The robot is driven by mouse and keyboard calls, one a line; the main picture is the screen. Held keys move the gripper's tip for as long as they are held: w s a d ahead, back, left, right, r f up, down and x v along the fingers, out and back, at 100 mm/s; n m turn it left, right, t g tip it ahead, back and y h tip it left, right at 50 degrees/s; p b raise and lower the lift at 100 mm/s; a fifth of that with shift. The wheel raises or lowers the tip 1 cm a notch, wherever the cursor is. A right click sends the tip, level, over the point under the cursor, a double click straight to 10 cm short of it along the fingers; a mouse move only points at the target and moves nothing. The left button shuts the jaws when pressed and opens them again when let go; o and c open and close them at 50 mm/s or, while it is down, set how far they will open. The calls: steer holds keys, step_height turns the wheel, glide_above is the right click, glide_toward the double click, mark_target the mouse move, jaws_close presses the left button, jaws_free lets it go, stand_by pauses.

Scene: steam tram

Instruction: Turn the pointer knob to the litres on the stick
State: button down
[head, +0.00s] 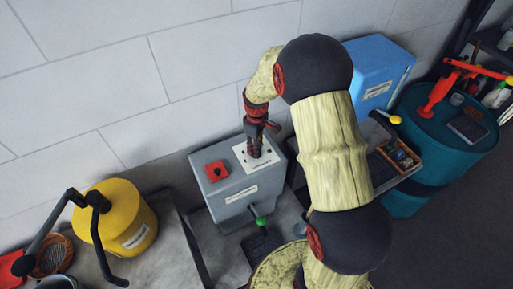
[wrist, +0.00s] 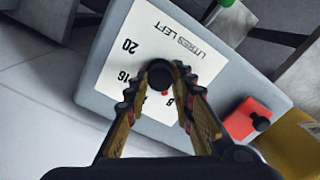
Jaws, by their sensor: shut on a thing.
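The pointer knob (wrist: 160,72) is a round black knob on a white dial plate (wrist: 147,38) marked "LITRES LEFT", with 20, 16 and 8 readable. The dial plate (head: 243,161) lies on top of a grey box (head: 212,206) in the head view. My gripper (wrist: 160,84) is shut on the knob, one finger on each side. In the head view, my gripper (head: 256,150) reaches down onto the dial. The fingers hide some of the numbers, and I cannot tell where the pointer points. I cannot make out a measuring stick in either view.
A red square plate with a black knob (head: 216,171) is beside the dial. A green-knobbed lever (head: 260,222) is at the box's front. A yellow drum (head: 119,228) stands left; a blue box (head: 383,66) and teal drum (head: 440,128) stand right. A pale wall is behind.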

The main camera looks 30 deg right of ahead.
steer(key=shift+w+n, duration=0.1)
steer(key=shift+n, duration=0.5)
steer(key=c, duration=1.5)
jaws_free()
steer(key=shift+r, duration=0.1)
step_height(320, 180, up, 12)
